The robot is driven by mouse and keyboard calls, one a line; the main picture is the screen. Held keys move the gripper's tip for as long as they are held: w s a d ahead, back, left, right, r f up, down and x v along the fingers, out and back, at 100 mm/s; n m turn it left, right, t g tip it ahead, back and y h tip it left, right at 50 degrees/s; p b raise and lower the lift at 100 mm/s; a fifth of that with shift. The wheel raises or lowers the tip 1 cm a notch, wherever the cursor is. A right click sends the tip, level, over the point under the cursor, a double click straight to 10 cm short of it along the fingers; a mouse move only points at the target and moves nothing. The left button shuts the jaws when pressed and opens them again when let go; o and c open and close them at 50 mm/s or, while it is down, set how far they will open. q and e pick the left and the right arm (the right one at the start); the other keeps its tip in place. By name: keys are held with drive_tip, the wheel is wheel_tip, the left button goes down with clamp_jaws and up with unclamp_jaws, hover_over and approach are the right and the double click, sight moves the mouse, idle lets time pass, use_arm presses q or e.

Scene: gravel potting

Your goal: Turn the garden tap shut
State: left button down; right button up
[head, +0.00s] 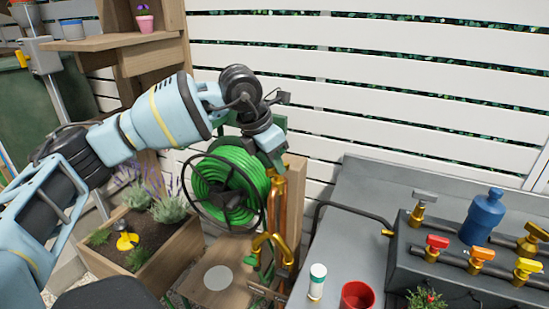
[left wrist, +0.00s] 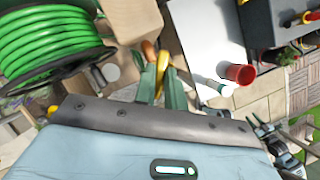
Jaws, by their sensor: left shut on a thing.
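The brass garden tap (head: 263,242) stands on a post beside the green hose reel, in the middle of the head view. My left gripper (head: 277,167) reaches in from the left and points down at the top of the brass pipework. In the left wrist view, my left gripper's green-grey fingers (left wrist: 157,80) are shut on a yellow brass part of the tap (left wrist: 162,62). The fingers hide much of that part, so I cannot tell how far it is turned.
The green hose reel (head: 226,180) is close on the left of the tap. A planter box (head: 165,262) stands further left. A grey bench (head: 345,235) on the right holds a red cup (head: 356,295), a white bottle (head: 317,281) and a dark manifold with coloured valves (head: 455,265).

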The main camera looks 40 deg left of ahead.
use_arm(q)
drive_tip(key=m+h+p, duration=0.1)
drive_tip(key=m, duration=0.1)
drive_tip(key=shift+a+r+m, duration=0.1)
drive_tip(key=shift+m, duration=0.3)
drive_tip(key=m+g, duration=0.1)
drive_tip(key=m, duration=0.1)
drive_tip(key=shift+w+m+h+p, duration=0.1)
drive_tip(key=shift+m+h+p, duration=0.2)
drive_tip(key=shift+m+h, duration=0.1)
drive_tip(key=shift+w+m+g, duration=0.1)
drive_tip(key=shift+m+g, duration=0.4)
drive_tip(key=shift+m, duration=0.7)
drive_tip(key=shift+a+m+g+h, duration=0.1)
drive_tip(key=shift+m+g+h, duration=0.3)
drive_tip(key=shift+m, duration=0.9)
use_arm(e)
drive_tip(key=shift+w+d+r, duration=0.1)
drive_tip(key=shift+w+r, duration=0.2)
drive_tip(key=shift+r, duration=0.4)
drive_tip(key=shift+w+r, duration=0.25)
drive_tip(key=shift+r, duration=0.4)
drive_tip(key=shift+w, duration=0.1)
use_arm(q)
drive_tip(key=c, duration=1.5)
unclamp_jaws()
drive_tip(key=shift+o, duration=0.2)
use_arm(e)
drive_tip(key=shift+w, duration=0.1)
